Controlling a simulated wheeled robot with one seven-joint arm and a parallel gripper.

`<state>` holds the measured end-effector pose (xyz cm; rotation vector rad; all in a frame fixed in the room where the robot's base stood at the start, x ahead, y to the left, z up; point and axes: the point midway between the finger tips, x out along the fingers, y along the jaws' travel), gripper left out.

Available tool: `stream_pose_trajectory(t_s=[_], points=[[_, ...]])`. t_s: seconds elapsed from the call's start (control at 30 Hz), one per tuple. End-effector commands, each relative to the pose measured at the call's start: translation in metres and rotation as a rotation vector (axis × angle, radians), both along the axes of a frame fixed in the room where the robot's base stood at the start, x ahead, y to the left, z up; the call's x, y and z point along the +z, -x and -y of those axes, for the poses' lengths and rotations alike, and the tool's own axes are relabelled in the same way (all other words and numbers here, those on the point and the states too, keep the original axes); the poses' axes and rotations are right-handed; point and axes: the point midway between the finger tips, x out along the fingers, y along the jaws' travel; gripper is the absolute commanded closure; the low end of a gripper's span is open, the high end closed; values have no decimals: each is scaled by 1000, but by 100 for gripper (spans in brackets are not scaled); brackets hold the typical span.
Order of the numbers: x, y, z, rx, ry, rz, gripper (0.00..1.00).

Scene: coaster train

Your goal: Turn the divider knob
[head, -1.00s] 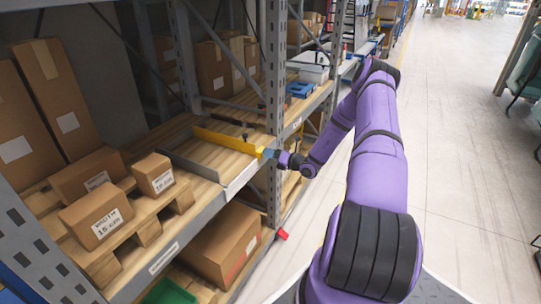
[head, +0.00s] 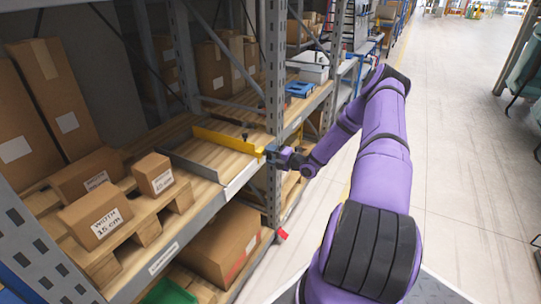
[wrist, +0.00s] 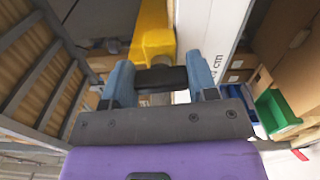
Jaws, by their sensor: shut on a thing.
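The yellow divider (head: 225,141) stands on the wooden shelf at the front edge, next to the upright post. In the wrist view it is a yellow plate (wrist: 150,25) with a rounded yellow boss at its near end. The black divider knob (wrist: 160,78) is a short bar in front of that boss. My gripper (wrist: 160,72) has its two blue fingers on either side of the knob and is shut on it. In the head view my gripper (head: 271,153) is at the divider's front end, and the knob is hidden there.
Small cartons (head: 153,174) sit on a pallet further left. A grey upright post (head: 274,80) stands close behind my gripper. The aisle floor (head: 460,190) to the right is clear.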

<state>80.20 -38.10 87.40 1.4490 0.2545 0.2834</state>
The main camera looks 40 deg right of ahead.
Motion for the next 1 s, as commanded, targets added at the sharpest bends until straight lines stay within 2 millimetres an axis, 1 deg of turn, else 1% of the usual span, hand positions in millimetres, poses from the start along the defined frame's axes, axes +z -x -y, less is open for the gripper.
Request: stream_pose_trajectory(t_s=[0.2, 0.57, 0.6, 0.67, 0.7, 1.0], points=[[-1, 0, 0, 0, -31, -12, 70], [-1, 0, 0, 0, -34, -14, 70], [-1, 0, 0, 1, -34, -14, 45], [-1, 0, 0, 1, -34, -14, 31], [-1, 0, 0, 1, -34, -14, 22], [0, 1, 0, 0, -34, -13, 21]])
